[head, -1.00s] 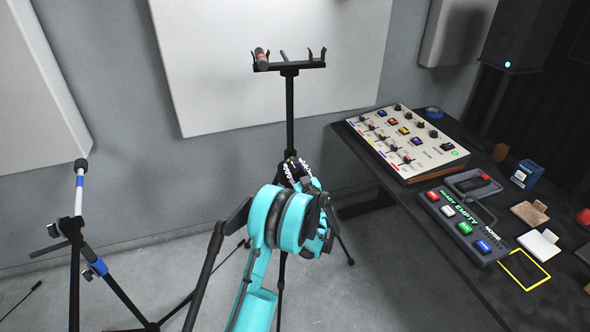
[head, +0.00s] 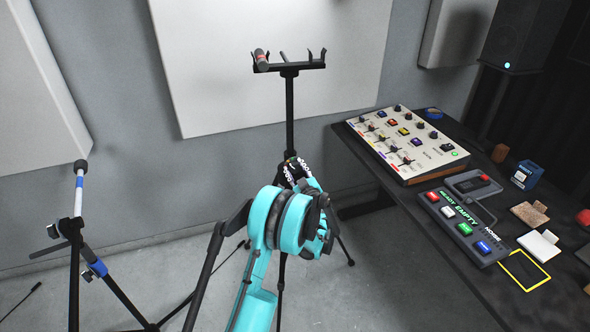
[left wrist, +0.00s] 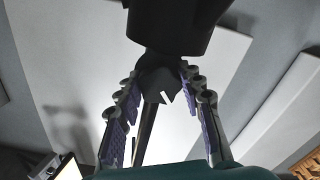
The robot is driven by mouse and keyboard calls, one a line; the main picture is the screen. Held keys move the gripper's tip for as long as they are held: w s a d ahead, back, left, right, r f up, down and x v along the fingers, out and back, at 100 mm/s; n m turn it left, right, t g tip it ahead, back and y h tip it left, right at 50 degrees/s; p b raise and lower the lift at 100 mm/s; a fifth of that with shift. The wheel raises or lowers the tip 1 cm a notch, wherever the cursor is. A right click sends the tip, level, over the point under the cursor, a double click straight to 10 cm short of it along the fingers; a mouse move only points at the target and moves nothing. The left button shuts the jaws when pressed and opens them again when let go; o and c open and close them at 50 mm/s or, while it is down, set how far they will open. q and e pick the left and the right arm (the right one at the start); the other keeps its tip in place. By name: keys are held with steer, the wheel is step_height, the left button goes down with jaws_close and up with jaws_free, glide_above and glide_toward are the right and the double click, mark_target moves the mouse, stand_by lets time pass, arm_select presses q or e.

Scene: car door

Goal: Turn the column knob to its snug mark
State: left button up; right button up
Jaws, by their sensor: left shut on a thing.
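The black stand's column (head: 290,115) rises in the middle of the head view, with a forked bar (head: 290,66) on top. My left gripper (head: 293,172) is at the column's mid-height, partly hidden behind my teal wrist. In the left wrist view, the dark column knob (left wrist: 160,82) sits between the two purple-padded fingers of my left gripper (left wrist: 161,74), which are shut on it. The knob is hidden in the head view. My right gripper is in neither view.
A dark table (head: 405,215) on the right holds a cream mixer panel (head: 408,143) and a button box (head: 462,228) reading EMPTY. A second stand (head: 77,200) with blue bands is at the left. A wall panel (head: 200,70) is behind the column.

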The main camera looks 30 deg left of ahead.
arm_select(q)
steer(key=o, duration=1.2)
steer(key=v, duration=1.2)
steer(key=shift+a, duration=0.1)
